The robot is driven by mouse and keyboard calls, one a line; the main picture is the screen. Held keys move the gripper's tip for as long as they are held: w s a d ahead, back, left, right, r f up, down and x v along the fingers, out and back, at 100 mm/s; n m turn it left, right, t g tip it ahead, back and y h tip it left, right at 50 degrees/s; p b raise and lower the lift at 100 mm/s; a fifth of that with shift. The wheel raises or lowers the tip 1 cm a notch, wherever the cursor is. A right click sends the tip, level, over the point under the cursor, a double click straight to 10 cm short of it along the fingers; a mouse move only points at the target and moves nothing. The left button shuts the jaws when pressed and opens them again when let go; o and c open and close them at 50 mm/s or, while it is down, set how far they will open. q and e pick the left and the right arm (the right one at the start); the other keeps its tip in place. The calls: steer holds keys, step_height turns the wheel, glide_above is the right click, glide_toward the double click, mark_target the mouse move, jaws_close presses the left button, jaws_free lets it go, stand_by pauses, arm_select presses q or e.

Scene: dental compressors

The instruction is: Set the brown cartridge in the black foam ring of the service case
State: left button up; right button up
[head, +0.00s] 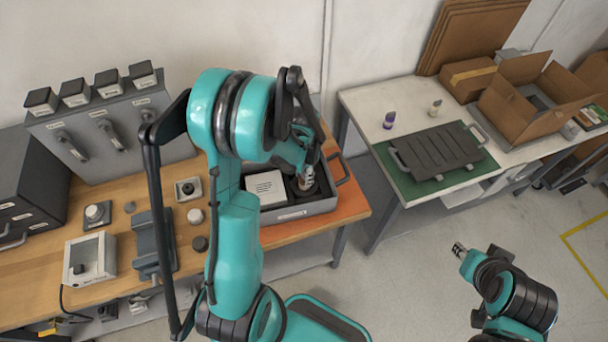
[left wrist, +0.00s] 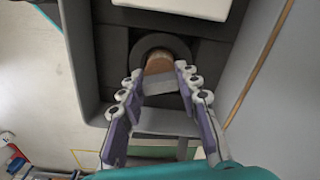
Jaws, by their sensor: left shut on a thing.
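My left gripper (head: 307,180) is over the right part of the grey service case (head: 296,213) on the wooden bench. In the left wrist view, the left gripper (left wrist: 160,82) is shut on the brown cartridge (left wrist: 158,64), with a fingertip on each side of it. The black foam ring (left wrist: 173,42) shows around the cartridge's brown end. The cartridge overlaps the ring's opening; I cannot tell how deep it sits. In the head view the ring is mostly hidden by the gripper. My right gripper (head: 460,250) is over the floor at the right, too small to tell its jaws.
A white box (head: 265,188) lies in the case, left of the ring. The case's walls stand close around the gripper. Small parts, a blue-grey vise-like fixture (head: 152,245) and a grey unit (head: 105,130) stand further left. A second table (head: 365,105) is at the right.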

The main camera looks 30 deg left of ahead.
arm_select(q)
steer(key=shift+f+b, duration=0.6)
steer(key=o, duration=0.9)
steer(key=shift+r+p, duration=3.75)
steer(key=shift+r, duration=1.8)
